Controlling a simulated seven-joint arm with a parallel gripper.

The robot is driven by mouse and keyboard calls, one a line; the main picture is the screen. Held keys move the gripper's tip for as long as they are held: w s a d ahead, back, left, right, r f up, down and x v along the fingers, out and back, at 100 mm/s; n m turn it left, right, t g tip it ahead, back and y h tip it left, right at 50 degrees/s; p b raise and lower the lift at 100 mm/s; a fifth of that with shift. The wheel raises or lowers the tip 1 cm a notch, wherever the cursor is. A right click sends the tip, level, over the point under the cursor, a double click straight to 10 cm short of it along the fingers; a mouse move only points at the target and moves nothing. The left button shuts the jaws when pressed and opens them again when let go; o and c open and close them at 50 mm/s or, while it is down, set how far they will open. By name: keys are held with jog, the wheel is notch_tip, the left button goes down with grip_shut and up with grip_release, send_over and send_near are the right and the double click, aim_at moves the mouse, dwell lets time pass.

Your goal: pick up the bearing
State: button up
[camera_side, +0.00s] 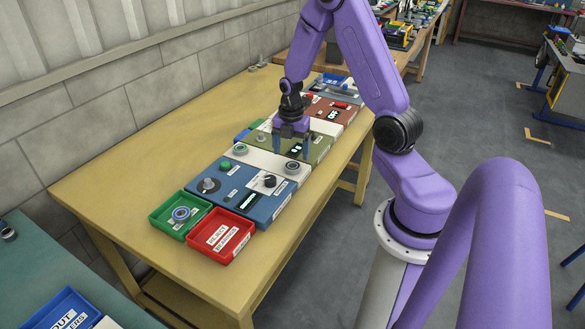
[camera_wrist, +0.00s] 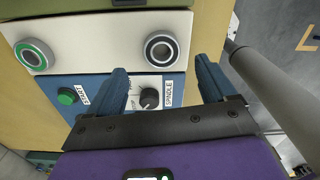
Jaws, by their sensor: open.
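Several ring-shaped bearings are in view. A green-ringed bearing (camera_side: 241,150) and a dark-ringed bearing (camera_side: 292,167) sit apart on a white strip between the olive and blue panels. The wrist view shows the same green-ringed bearing (camera_wrist: 34,55) at the left and the dark-ringed bearing (camera_wrist: 161,49) at the centre. A blue-ringed part, seemingly another bearing (camera_side: 181,213), lies in the green tray. My gripper (camera_side: 291,143) is above the olive panel, near the white strip. In the wrist view my gripper (camera_wrist: 160,66) is open and empty, its fingers spread to either side of the dark-ringed bearing's line.
The blue panel (camera_side: 225,197) carries a green button (camera_wrist: 66,97) and a black knob (camera_wrist: 150,98) labelled SPINDLE. A green tray (camera_side: 159,217) and a labelled red tray (camera_side: 238,254) stand at the near end. The wooden table (camera_side: 130,180) is clear along the wall side.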

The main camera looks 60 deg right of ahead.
jog(key=shift+s+d+f, duration=0.1)
jog(key=shift+s+f, duration=0.05)
jog(key=shift+f, duration=2.35)
jog(key=c, duration=1.2)
jog(key=shift+r, duration=0.2)
jog(key=shift+r, duration=0.6)
jog(key=shift+s+a+r, duration=1.05)
jog(key=shift+s+r, duration=0.85)
jog(key=shift+s, duration=0.15)
jog(key=shift+s+a+r, duration=1.05)
jog(key=shift+s+r, duration=0.9)
jog(key=shift+s, duration=0.1)
jog(key=shift+s+a+r, duration=1.05)
jog(key=shift+s+r, duration=0.85)
jog(key=shift+s, duration=0.15)
